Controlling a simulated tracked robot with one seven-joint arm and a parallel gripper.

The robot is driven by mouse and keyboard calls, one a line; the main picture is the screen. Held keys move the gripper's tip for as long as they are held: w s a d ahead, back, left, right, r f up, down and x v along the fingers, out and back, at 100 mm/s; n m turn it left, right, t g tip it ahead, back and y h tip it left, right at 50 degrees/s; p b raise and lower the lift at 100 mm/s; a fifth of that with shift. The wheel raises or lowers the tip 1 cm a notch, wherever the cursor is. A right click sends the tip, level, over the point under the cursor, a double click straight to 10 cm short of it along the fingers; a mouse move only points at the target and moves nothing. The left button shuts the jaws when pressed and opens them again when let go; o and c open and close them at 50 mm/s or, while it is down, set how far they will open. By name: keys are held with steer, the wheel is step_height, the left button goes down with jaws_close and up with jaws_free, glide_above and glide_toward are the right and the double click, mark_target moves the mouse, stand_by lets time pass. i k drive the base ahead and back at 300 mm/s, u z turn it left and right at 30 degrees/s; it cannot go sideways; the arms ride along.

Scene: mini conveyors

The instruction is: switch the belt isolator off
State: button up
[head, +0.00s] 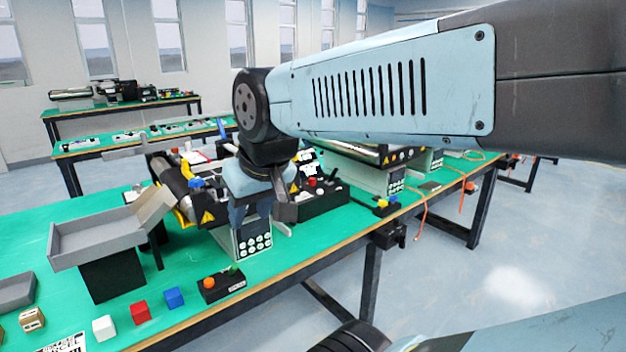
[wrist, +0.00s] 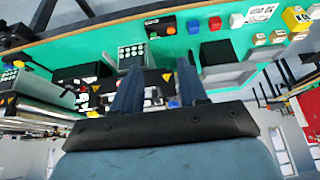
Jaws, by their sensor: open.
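No control carries a label I can read as the belt isolator. A black control box (head: 318,200) with a red knob and other small controls stands behind my gripper, beside the conveyor. A smaller black box with an orange button (head: 208,284) and a green one sits at the bench's front edge; it also shows in the wrist view (wrist: 160,27). My gripper points down over the bench, partly hidden by its own wrist in the head view. In the wrist view my gripper (wrist: 157,88) is open, its fingers apart, with dark equipment and a red part beyond them.
A panel of round white buttons (head: 254,244) is close below my gripper. Conveyor rollers with yellow guards (head: 184,203) are to its left. A raised grey tray (head: 95,238), a red cube (head: 140,313), a blue cube (head: 174,297) and a white cube (head: 104,327) occupy the front left.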

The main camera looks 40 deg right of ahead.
mark_target(333, 174)
steer(key=z, duration=0.05)
steer(key=k, duration=0.9)
steer(key=z, duration=0.6)
steer(key=i, duration=1.5)
